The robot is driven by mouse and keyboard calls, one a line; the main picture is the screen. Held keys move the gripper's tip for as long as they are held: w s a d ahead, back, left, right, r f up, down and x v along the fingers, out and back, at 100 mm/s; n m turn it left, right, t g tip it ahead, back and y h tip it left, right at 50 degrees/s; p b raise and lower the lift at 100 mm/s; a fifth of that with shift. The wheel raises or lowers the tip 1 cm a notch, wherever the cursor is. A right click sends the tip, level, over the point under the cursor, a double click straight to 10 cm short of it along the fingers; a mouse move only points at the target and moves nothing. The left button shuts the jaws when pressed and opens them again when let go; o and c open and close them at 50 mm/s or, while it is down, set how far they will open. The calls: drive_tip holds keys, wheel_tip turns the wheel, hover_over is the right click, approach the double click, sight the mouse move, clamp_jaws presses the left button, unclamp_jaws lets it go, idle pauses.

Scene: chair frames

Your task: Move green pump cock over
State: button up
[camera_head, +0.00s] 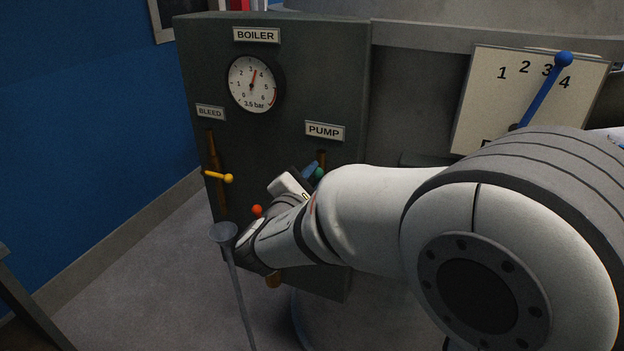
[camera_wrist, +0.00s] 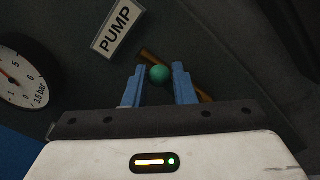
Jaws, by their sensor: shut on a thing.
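The green pump cock shows as a small green ball (camera_head: 320,173) below the PUMP sign (camera_head: 324,131) on the dark boiler panel, mostly behind my arm. In the wrist view the green ball (camera_wrist: 160,75) sits between the two blue fingers of my gripper (camera_wrist: 160,70), which is shut on it. A brown pipe (camera_wrist: 205,95) runs behind the ball. In the head view one blue fingertip of my gripper (camera_head: 311,168) shows beside the ball. The cock's lever and pivot are hidden or too dark to make out.
The pressure gauge (camera_head: 250,86) sits at the panel's upper left. The yellow bleed cock (camera_head: 219,177) is at the left, and a red-orange knob (camera_head: 257,211) is close to my wrist. A blue lever (camera_head: 543,92) on a numbered plate stands at the right.

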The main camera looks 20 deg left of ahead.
drive_tip(key=shift+s+d+f, duration=0.1)
drive_tip(key=shift+d+f, duration=0.15)
drive_tip(key=shift+d, duration=0.15)
drive_tip(key=shift+d+f, duration=0.1)
drive_tip(key=shift+d+f+b, duration=0.2)
drive_tip(key=shift+d+b, duration=0.3)
drive_tip(key=shift+b, duration=0.05)
drive_tip(key=shift+d+f+b, duration=0.2)
drive_tip(key=shift+d+b, duration=0.25)
drive_tip(key=shift+b, duration=0.05)
